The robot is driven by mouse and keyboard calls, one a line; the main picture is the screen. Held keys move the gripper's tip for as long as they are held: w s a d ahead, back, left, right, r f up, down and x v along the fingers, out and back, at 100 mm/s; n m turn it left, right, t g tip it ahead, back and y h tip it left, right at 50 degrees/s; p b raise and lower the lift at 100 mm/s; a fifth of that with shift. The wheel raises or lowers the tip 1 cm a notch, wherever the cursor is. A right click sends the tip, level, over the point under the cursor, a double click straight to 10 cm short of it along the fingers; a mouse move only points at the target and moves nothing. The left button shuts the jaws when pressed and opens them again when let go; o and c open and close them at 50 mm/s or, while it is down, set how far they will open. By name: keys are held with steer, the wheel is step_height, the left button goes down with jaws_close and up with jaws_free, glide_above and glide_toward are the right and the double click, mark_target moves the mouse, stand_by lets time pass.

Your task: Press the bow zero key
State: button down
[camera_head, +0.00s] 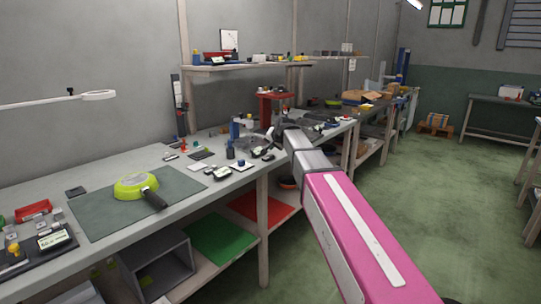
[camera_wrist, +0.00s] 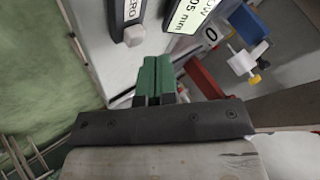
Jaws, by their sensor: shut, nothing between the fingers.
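In the wrist view a grey key (camera_wrist: 134,36) stands out from a dark panel (camera_wrist: 118,14) with white lettering ending in "RO". Beside it is a pale display (camera_wrist: 190,14), partly cut off, with "OW" and "05 mm" readable. My gripper (camera_wrist: 154,62) has green fingertips pressed together, with nothing between them. The tips show just below the key in the picture, slightly to its right, and apart from it. The distance in depth is hard to tell. In the head view my arm reaches over the bench edge, and its wrist hides part of the bench behind it.
In the wrist view a red block (camera_wrist: 205,88) and a blue-and-white fixture (camera_wrist: 242,62) are right of the fingers.

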steer(key=shift+f, duration=0.15)
steer(key=shift+f, duration=0.25)
steer(key=shift+f, duration=0.5)
stand_by(0.8)
steer(key=shift+r, duration=0.9)
steer(key=shift+r, duration=2.55)
